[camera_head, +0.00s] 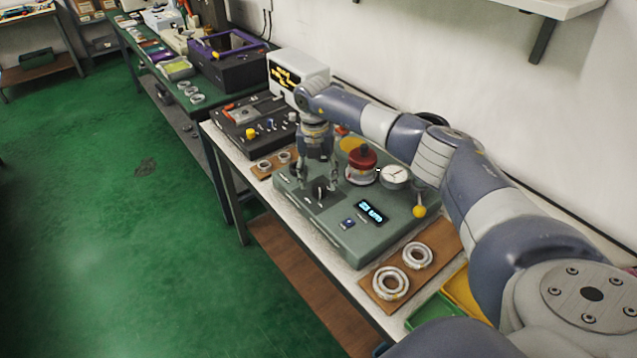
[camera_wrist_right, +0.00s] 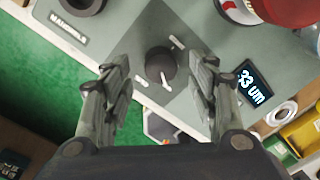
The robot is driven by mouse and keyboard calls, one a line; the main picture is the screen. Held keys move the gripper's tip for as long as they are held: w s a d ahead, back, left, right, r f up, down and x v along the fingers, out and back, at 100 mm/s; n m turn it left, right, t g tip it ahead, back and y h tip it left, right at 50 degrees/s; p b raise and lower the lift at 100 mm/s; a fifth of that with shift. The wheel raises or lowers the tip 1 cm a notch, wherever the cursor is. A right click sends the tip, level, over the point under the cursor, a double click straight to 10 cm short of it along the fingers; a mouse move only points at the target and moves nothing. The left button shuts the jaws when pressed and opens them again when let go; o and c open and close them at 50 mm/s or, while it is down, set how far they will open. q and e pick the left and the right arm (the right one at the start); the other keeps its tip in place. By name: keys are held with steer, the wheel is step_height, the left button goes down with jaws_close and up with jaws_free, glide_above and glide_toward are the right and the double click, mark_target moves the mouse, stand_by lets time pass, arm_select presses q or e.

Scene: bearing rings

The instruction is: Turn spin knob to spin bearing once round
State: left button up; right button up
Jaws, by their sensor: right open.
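The spin knob (camera_head: 319,191) is a black round knob on a dark diamond-shaped plate on the green gauge unit (camera_head: 283,184). In the right wrist view the knob (camera_wrist_right: 160,66) shows from above with a white pointer line. My right gripper (camera_head: 318,186) is open, with one finger on each side of the knob and a gap on both sides. It also shows in the right wrist view (camera_wrist_right: 160,90). A red-topped bearing holder (camera_head: 361,160) stands behind the knob. The bearing itself is not clear to see. My left gripper is not in view.
A dial gauge (camera_head: 394,174) and a yellow ball-ended lever (camera_head: 419,211) stand right of the red part. A lit display (camera_head: 371,212) is at the front. Rings (camera_head: 391,282) lie on a brown board at the near right. Another control box (camera_head: 250,125) stands behind left.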

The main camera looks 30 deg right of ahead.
mark_target(317, 186)
step_height(317, 186, up, 9)
steer(key=shift+w+a+r, duration=0.15)
steer(key=shift+r, duration=0.05)
stand_by(0.5)
